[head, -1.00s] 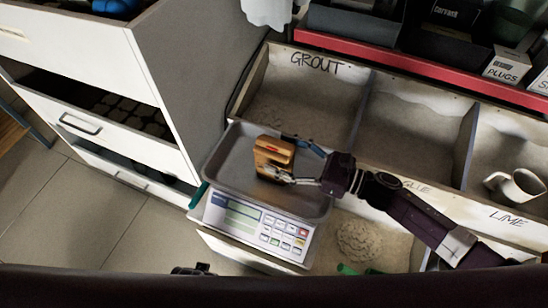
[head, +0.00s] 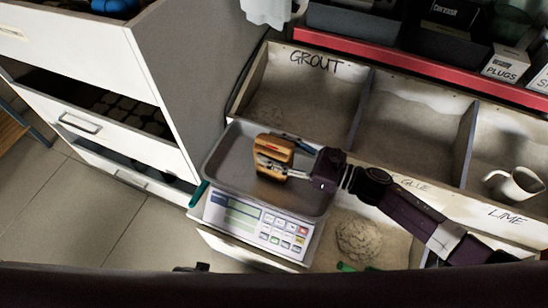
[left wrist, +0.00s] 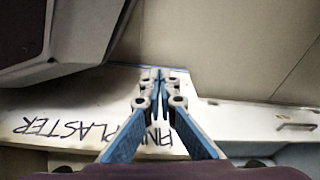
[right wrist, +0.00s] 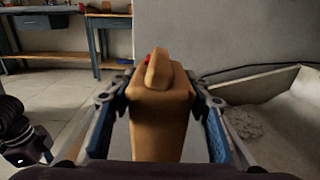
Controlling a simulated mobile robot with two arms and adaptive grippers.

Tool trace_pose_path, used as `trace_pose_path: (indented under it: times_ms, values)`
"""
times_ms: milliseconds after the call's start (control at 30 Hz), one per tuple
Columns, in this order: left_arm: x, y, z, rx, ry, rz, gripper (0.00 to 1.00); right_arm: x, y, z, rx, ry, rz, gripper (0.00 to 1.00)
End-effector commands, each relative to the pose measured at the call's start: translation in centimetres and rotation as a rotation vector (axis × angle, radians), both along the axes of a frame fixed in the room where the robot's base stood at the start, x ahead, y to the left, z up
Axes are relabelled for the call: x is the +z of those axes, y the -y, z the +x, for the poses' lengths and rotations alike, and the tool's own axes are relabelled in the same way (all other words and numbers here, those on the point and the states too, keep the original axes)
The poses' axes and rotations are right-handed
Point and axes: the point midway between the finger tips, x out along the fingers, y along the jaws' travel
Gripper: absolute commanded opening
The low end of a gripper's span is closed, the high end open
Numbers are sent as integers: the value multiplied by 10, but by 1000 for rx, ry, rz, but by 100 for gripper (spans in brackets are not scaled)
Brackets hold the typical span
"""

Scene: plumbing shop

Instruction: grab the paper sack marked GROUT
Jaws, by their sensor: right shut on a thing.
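A small brown paper sack (head: 272,147) with a folded top stands over the metal pan (head: 232,165) of a scale in the head view. No lettering on it can be read. My right gripper (head: 272,164) is shut on its sides. In the right wrist view the sack (right wrist: 160,110) is upright between the two fingers of the right gripper (right wrist: 160,98). I cannot tell whether its base touches the pan. My left gripper (left wrist: 160,82) is shut and empty, its fingertips together, in front of a white panel lettered PLASTER.
The scale's keypad (head: 283,232) faces the near side. A bin marked GROUT (head: 300,95) lies behind the pan, with other powder bins to the right. A white jug (head: 516,185) stands in the LIME bin. A drawer cabinet (head: 95,95) stands at left.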

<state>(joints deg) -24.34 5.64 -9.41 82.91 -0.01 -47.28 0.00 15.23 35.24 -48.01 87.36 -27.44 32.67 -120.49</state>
Motion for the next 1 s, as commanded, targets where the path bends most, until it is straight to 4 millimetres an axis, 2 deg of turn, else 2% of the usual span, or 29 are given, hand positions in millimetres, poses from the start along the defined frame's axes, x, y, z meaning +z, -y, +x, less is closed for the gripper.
trace_pose_path:
  times_ms: [467, 533, 600, 800, 1000]
  values:
    - [2, 0, 1, 0, 5, -1, 0, 10, -1, 1, 2, 6, 6, 0]
    - [1, 1, 0, 0, 7, -2, 0, 17, 0, 1, 2, 8, 5, 0]
    - [-10, 1, -10, -2, -10, -2, 0, 28, 0, 1, 3, 9, 6, 0]
    - [-26, -2, -26, -4, -22, 0, 0, 64, -1, 1, 3, 10, 5, 0]
    - [-39, -5, -41, -7, -31, 2, 0, 92, -1, 1, 2, 7, 4, 0]
